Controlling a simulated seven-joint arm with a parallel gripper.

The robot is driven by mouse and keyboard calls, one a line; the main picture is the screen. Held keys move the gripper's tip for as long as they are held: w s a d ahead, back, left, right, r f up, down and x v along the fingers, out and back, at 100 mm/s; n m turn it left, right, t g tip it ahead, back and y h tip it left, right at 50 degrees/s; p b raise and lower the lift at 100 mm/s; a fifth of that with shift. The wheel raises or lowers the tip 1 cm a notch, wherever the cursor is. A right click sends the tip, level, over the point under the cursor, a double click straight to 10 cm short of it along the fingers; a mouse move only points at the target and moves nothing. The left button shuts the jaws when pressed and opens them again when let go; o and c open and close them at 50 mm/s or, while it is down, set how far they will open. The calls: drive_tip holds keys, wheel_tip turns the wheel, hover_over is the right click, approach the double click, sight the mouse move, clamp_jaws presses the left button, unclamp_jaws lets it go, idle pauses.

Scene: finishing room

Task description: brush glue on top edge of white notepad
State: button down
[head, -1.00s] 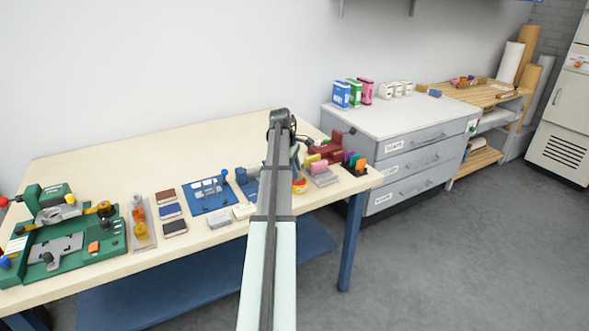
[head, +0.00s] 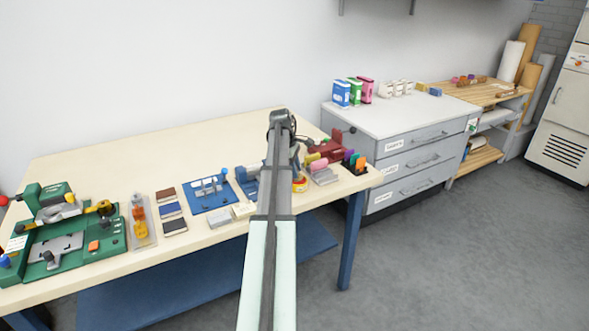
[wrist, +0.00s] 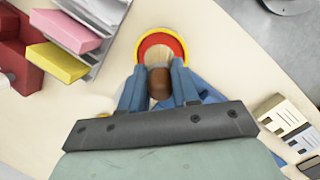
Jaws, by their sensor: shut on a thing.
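My gripper (wrist: 159,91) is shut on a brush, with its brown handle (wrist: 160,84) between the blue fingers. The brush's pale bristles (wrist: 158,70) show over the round red and yellow glue pot (wrist: 178,42); whether they touch the glue I cannot tell. The pot also shows beside my arm in the head view (head: 301,187), where my arm hides most of the gripper and brush. Two pale pads lie near the table's front edge in the head view: a greyish one (head: 219,220) and a creamier one (head: 244,211). I cannot tell which is the white notepad.
A rack with pink and yellow blocks (wrist: 60,62) stands left of the pot in the wrist view. A blue fixture (head: 208,193), dark pads (head: 170,209) and a green machine (head: 65,245) stand along the table's front. The table's back (head: 150,150) is clear.

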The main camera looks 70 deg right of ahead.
drive_tip(key=shift+f, duration=0.45)
idle(1.3)
drive_tip(key=shift+s+d+v, duration=0.1)
drive_tip(key=shift+s+v, duration=0.15)
drive_tip(key=shift+v, duration=0.9)
drive_tip(key=shift+s+d+v, duration=0.1)
drive_tip(key=shift+s+v, duration=0.15)
drive_tip(key=shift+v, duration=0.9)
drive_tip(key=shift+s+d+v, duration=0.1)
drive_tip(key=shift+s+v, duration=0.1)
drive_tip(key=shift+v, duration=0.95)
drive_tip(key=shift+r, duration=0.2)
